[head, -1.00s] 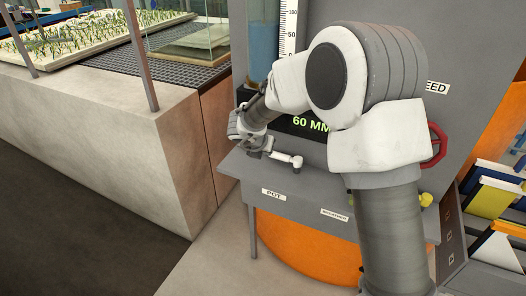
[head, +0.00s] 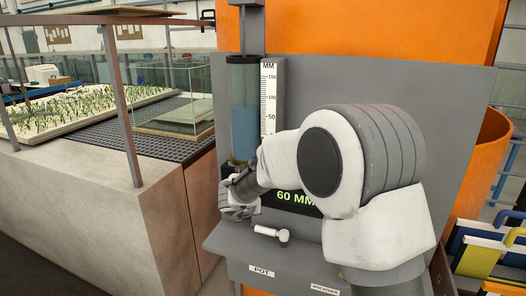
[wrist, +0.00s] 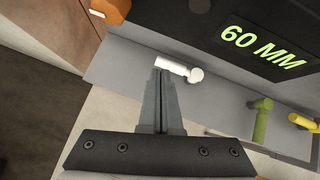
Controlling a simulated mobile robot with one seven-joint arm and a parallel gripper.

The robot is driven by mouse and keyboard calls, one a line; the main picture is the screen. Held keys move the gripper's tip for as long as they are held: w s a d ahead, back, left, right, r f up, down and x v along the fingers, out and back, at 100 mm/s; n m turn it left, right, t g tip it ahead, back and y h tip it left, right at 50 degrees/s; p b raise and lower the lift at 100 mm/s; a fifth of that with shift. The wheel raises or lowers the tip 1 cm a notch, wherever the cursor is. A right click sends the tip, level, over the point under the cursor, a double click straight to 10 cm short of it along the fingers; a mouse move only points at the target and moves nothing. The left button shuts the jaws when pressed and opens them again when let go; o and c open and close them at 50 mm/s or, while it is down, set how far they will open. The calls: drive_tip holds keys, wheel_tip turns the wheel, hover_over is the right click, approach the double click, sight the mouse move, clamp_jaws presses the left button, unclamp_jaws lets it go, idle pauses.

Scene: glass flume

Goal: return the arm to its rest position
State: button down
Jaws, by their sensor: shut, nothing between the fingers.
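My gripper shows in the wrist view (wrist: 161,75), its two fingers together with nothing between them. The fingertips appear close to or in front of a white lever handle (wrist: 178,68); I cannot tell whether they touch it. In the head view the white lever (head: 272,233) sits on the grey panel shelf above the POT label. My arm bends in front of the panel, with its wrist left of the 60 MM display (head: 296,197). The fingertips are hidden or too small to tell there.
A water tube (head: 244,110) with a MM scale (head: 268,100) stands behind my wrist. A concrete-walled flume with a plant tray (head: 85,105) and glass box (head: 172,107) is at left. Green (wrist: 262,120) and yellow (wrist: 303,121) levers stand to the right.

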drive_tip(key=s+d+r+n+t+y, duration=0.1)
drive_tip(key=s+r+n+y, duration=0.3)
drive_tip(key=r+n, duration=0.5)
drive_tip(key=s+d+r+n+t+y, duration=0.1)
drive_tip(key=s+d+r+n, duration=0.1)
drive_tip(key=s+r+n, duration=0.5)
drive_tip(key=s+d+f+n+g+h, duration=0.1)
drive_tip(key=s+d+n, duration=0.4)
drive_tip(key=s, duration=0.3)
drive_tip(key=s+d+f+n+g+h, duration=0.1)
drive_tip(key=s+d+n+g, duration=0.1)
drive_tip(key=s+d+n, duration=0.3)
drive_tip(key=s+d+f+n+g+h, duration=0.1)
drive_tip(key=s+d+n, duration=0.4)
drive_tip(key=s+n, duration=0.5)
drive_tip(key=shift+s+d+f+g+h, duration=0.2)
drive_tip(key=shift+s+d+g+h, duration=0.1)
drive_tip(key=shift+s+g+h, duration=0.4)
drive_tip(key=shift+s, duration=0.1)
